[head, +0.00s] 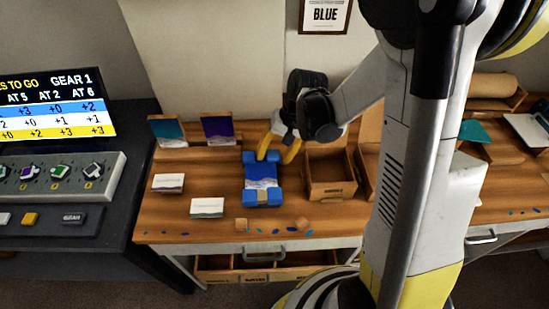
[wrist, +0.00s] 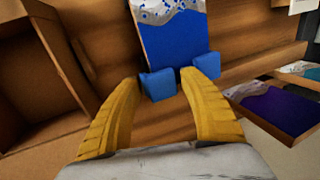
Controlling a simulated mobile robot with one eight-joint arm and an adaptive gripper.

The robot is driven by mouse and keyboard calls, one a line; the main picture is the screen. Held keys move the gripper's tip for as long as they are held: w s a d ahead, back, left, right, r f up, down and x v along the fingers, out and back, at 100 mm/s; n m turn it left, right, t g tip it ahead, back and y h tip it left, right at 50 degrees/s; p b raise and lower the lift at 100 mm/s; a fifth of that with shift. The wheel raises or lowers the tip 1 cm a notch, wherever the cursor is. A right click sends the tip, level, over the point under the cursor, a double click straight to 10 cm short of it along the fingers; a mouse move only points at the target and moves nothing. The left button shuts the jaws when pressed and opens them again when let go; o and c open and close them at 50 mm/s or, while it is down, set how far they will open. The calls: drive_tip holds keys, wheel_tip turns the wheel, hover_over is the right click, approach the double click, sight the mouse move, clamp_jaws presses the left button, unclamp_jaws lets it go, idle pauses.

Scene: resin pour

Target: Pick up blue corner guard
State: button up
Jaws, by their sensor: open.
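A blue and white panel (head: 263,172) lies on the wooden bench with blue corner guards at its corners; the near left guard (head: 249,198) is clear in the head view. In the wrist view, the panel (wrist: 175,42) has two guards along its near edge. The left guard (wrist: 158,85) lies between and just ahead of my yellow fingertips. The right guard (wrist: 207,66) is by the right fingertip. My gripper (head: 276,156) is open and empty at the panel's far edge; it also shows in the wrist view (wrist: 160,79). Contact with a guard cannot be told.
An open wooden box (head: 331,190) stands right of the panel. Two white cards (head: 207,208) lie to its left, with tilted colored panels (head: 218,128) behind. Small blue bits and wooden blocks (head: 302,223) lie along the front edge. A console (head: 60,180) stands at left.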

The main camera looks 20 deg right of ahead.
drive_tip(key=shift+r, duration=0.1)
drive_tip(key=shift+c, duration=0.5)
drive_tip(key=c, duration=0.5)
drive_tip(key=shift+c, duration=0.5)
